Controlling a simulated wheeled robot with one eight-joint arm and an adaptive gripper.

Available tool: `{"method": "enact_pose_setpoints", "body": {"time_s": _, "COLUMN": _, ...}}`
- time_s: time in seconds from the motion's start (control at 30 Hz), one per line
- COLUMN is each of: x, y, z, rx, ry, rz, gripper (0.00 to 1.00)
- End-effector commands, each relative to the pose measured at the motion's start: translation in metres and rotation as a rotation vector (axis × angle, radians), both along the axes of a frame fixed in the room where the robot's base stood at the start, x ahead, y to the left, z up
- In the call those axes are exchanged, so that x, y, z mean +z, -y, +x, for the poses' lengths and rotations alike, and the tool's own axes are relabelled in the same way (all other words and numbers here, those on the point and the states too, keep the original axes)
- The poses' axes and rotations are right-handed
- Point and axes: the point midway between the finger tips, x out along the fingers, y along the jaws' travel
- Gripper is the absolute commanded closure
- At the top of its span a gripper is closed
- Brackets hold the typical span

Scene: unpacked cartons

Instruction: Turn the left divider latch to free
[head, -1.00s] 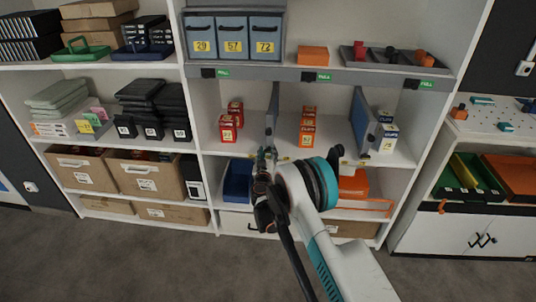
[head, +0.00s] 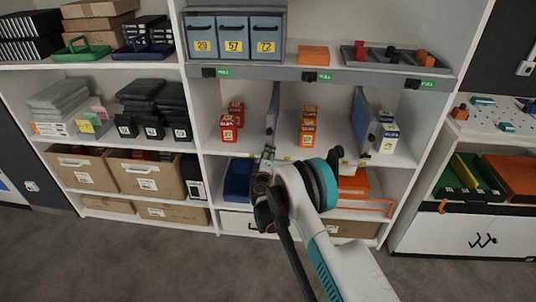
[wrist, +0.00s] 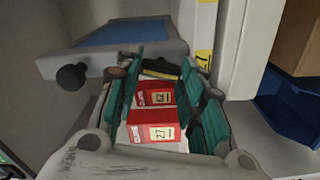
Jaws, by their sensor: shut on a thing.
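The left divider (head: 271,112) is an upright grey panel with a blue face on the middle shelf, between two groups of red boxes. In the wrist view the divider (wrist: 120,42) lies across the top left, with a black knob (wrist: 72,77) on it. My gripper (head: 267,153) is at the shelf's front edge, at the divider's foot. In the wrist view my gripper (wrist: 166,72) has its teal-padded fingers on both sides of a dark latch (wrist: 160,68) with yellow edging, and is shut on it. The latch's exact angle is hard to tell; my gripper hides it in the head view.
A second divider (head: 363,118) stands further right. A blue bin (head: 238,180) and an orange case (head: 353,184) sit on the shelf below.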

Motion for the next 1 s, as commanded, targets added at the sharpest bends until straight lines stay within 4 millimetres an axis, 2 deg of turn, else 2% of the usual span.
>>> {"method": "enact_pose_setpoints", "body": {"time_s": 0.4, "x": -0.0022, "y": -0.0013, "z": -0.0011, "rx": 0.002, "ry": -0.009, "rz": -0.246, "gripper": 0.88}}
{"method": "enact_pose_setpoints", "body": {"time_s": 1.0, "x": -0.0026, "y": -0.0015, "z": -0.0013, "rx": 0.002, "ry": -0.011, "rz": -0.307, "gripper": 0.88}}
